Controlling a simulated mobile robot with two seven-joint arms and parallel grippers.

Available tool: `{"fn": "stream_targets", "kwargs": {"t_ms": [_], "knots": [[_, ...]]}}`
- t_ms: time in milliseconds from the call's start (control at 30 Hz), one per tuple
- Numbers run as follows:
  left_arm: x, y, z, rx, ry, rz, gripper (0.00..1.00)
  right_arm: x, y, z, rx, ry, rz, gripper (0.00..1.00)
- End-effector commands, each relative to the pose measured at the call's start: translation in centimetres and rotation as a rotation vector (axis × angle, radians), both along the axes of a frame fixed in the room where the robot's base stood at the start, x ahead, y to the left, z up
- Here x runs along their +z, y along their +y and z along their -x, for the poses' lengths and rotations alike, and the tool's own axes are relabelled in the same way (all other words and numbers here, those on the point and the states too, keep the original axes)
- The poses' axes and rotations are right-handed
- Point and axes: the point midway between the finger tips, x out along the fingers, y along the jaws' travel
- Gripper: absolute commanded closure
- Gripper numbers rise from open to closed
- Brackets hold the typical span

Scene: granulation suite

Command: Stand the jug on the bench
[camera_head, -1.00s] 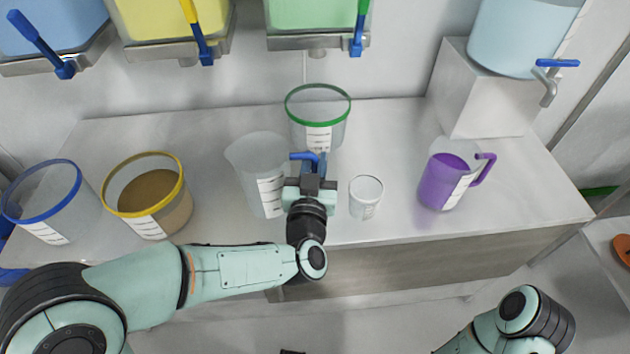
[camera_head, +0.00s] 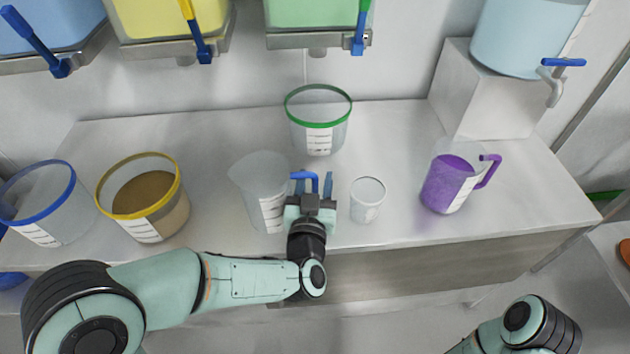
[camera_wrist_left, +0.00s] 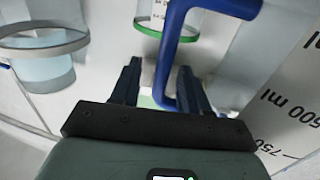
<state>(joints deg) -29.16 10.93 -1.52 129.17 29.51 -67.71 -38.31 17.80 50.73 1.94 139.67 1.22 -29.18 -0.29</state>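The clear jug (camera_head: 258,187) with a blue handle (camera_head: 305,177) stands upright on the bench (camera_head: 400,150), left of middle. In the left wrist view its graduated wall (camera_wrist_left: 285,95) fills the right side, and its blue handle (camera_wrist_left: 167,60) runs down between my fingers. My left gripper (camera_head: 314,186) is at the handle. Its two fingers (camera_wrist_left: 158,75) are spread apart in the wrist view, with the handle nearer the right finger and a gap to the left one. My right gripper is out of view; only part of my right arm shows at bottom right.
A small clear beaker (camera_head: 367,200) stands close right of my left gripper. A green-rimmed tub (camera_head: 318,135) is behind. Yellow-rimmed (camera_head: 150,225) and blue-rimmed (camera_head: 45,232) tubs stand left. A purple-filled jug (camera_head: 447,190) stands right. Tapped containers hang above. Bench between beaker and purple jug is free.

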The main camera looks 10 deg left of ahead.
Motion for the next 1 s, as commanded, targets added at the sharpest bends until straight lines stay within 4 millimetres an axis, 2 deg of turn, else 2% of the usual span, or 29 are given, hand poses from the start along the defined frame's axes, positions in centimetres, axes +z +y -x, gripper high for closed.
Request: {"fn": "stream_targets", "kwargs": {"t_ms": [267,367,667,700,800,1000], "knots": [[0.5,0.0,0.2,-0.001,0.0,0.0,0.55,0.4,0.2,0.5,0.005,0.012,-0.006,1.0],[0.4,-0.2,1.7,-0.002,0.0,0.001,0.55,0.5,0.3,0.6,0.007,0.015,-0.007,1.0],[0.5,-0.8,8.9,-0.005,-0.001,0.0,0.55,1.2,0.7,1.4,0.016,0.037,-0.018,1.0],[0.4,-0.8,9.4,0.0,-0.005,0.003,0.55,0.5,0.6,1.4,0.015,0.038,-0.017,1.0],[0.0,-0.9,9.8,0.005,-0.006,0.004,0.55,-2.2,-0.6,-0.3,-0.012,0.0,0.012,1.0],[0.0,-0.9,11.0,0.006,-0.004,0.002,0.55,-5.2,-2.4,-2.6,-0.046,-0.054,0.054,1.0]]}}
